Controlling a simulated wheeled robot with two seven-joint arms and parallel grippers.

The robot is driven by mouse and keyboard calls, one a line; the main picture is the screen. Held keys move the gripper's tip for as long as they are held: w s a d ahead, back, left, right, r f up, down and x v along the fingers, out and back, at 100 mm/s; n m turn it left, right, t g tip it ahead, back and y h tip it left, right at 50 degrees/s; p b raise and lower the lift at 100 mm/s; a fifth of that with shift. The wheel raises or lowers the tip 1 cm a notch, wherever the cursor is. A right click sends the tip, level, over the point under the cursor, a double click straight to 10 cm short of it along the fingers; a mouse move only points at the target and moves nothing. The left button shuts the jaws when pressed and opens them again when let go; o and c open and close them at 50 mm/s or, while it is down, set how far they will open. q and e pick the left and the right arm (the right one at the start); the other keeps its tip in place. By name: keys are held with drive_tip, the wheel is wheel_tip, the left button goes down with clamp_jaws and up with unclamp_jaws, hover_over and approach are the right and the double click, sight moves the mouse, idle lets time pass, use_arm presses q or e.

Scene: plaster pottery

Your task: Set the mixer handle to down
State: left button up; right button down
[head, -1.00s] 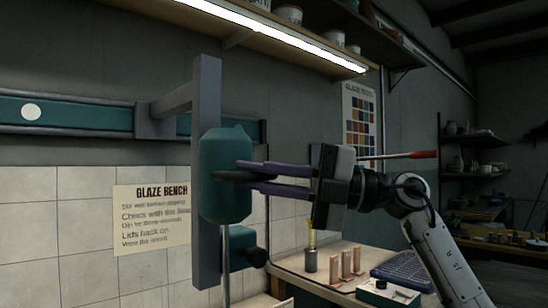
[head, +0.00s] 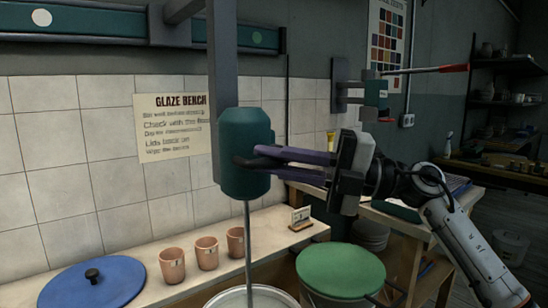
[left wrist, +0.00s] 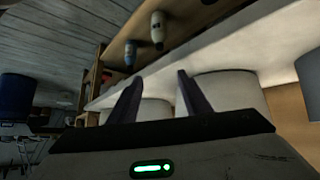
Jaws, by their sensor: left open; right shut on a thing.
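The mixer is a teal motor head (head: 243,185) on a grey vertical post (head: 223,55). A thin metal shaft (head: 248,250) hangs from it towards a white bucket (head: 225,298) at the bottom edge of the head view. My right gripper (head: 255,158) reaches in from the right and is shut on the mixer handle at the front of the head. Its fingers hide most of the handle. My left gripper (left wrist: 155,88) shows only in the left wrist view, open and empty.
A green-lidded bucket (head: 340,270) stands right of the shaft. Several clay cups (head: 172,264) and a blue lid (head: 95,282) sit on the bench at left. A red-tipped lever (head: 425,70) sticks out on the right.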

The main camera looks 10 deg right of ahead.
drive_tip(key=shift+a+f, duration=0.1)
drive_tip(key=shift+f, duration=0.35)
drive_tip(key=c, duration=1.8)
unclamp_jaws()
drive_tip(key=shift+o, duration=0.2)
drive_tip(key=shift+r, duration=0.1)
drive_tip(key=v, duration=1)
drive_tip(key=shift+d, duration=0.25)
drive_tip(key=shift+s, duration=0.15)
